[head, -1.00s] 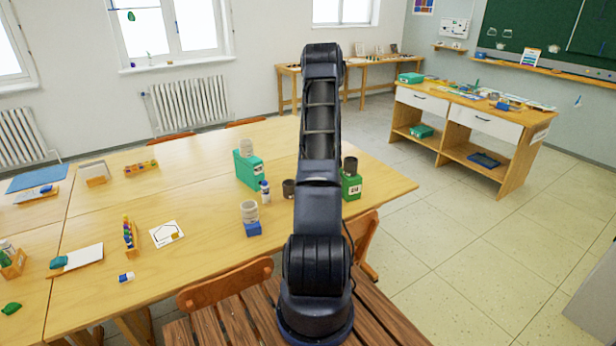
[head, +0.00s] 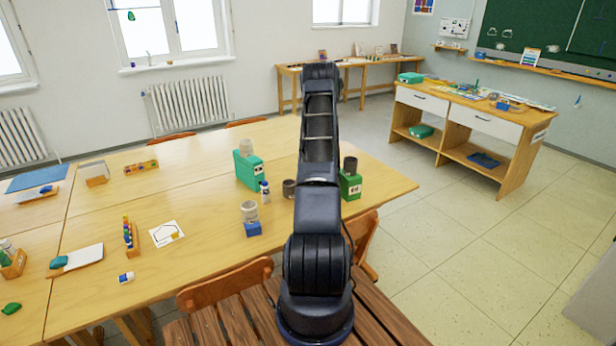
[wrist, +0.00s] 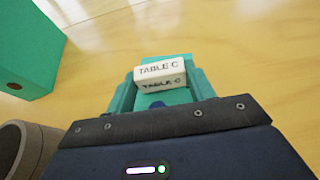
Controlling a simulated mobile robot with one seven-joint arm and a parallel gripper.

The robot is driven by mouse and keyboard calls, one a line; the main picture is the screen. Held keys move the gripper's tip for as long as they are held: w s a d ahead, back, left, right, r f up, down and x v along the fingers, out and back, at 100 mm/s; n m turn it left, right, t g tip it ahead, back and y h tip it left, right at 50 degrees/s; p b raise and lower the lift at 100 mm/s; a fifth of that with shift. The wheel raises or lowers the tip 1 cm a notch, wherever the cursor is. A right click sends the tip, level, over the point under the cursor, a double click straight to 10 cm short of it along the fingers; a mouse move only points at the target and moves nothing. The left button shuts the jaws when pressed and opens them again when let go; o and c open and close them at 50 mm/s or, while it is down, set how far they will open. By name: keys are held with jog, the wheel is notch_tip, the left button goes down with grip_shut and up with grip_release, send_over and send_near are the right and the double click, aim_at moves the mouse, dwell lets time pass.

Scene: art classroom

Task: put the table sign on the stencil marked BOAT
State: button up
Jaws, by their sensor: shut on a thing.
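My gripper (wrist: 162,86) shows in the wrist view with teal fingers shut on the table sign (wrist: 159,71), a small white block lettered TABLE C. The sign is held above the wooden tabletop. In the head view my own arm hides the gripper and the sign. A white card with a dark outline and a yellow mark (head: 166,233) lies flat on the table, left of my arm. It looks like a stencil, but I cannot read any word on it, so I cannot tell whether it is marked BOAT.
In the wrist view a teal box (wrist: 28,45) stands upper left and a grey cup (wrist: 30,145) lower left, close to my gripper.

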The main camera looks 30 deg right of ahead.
jog(key=shift+f, duration=0.1)
jog(key=o, duration=0.9)
jog(key=shift+o, duration=0.2)
